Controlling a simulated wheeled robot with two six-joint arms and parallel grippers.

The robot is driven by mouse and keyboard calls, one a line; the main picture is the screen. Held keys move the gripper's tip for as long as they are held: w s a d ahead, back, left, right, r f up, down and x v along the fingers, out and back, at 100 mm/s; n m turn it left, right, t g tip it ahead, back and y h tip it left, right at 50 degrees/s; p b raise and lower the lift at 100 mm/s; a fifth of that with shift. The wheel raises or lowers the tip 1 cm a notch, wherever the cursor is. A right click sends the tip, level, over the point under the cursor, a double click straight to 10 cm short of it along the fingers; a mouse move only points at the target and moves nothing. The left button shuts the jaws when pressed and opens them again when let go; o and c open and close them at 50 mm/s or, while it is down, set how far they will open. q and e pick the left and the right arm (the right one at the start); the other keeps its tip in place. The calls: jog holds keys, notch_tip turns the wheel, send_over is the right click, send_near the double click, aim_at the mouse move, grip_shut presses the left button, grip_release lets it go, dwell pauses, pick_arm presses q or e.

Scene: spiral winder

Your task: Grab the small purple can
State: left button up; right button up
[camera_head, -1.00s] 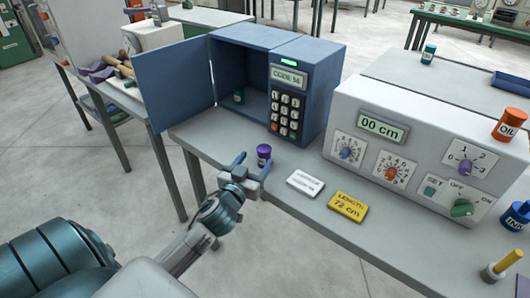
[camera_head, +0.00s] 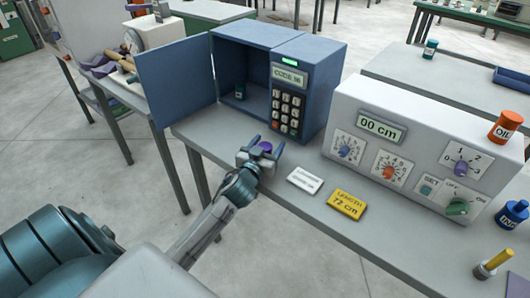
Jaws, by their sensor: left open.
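The small purple can (camera_head: 265,147) stands on the grey table in front of the blue keypad box. Only its purple top shows; its lower part is hidden behind my gripper. My left gripper (camera_head: 264,145) is open, with one finger on each side of the can. I cannot tell whether the fingers touch it. My right gripper is not in view.
The blue box (camera_head: 297,60) has its door (camera_head: 176,82) open to the left, with a small green can (camera_head: 240,91) inside. A white card (camera_head: 305,180) and a yellow length card (camera_head: 347,204) lie right of the gripper. A white control panel (camera_head: 400,120) stands further right.

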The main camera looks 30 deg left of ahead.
pick_arm(q)
jog(key=shift+c, duration=0.2)
jog(key=c, duration=1)
jog(key=shift+c, duration=0.2)
jog(key=shift+r, duration=0.15)
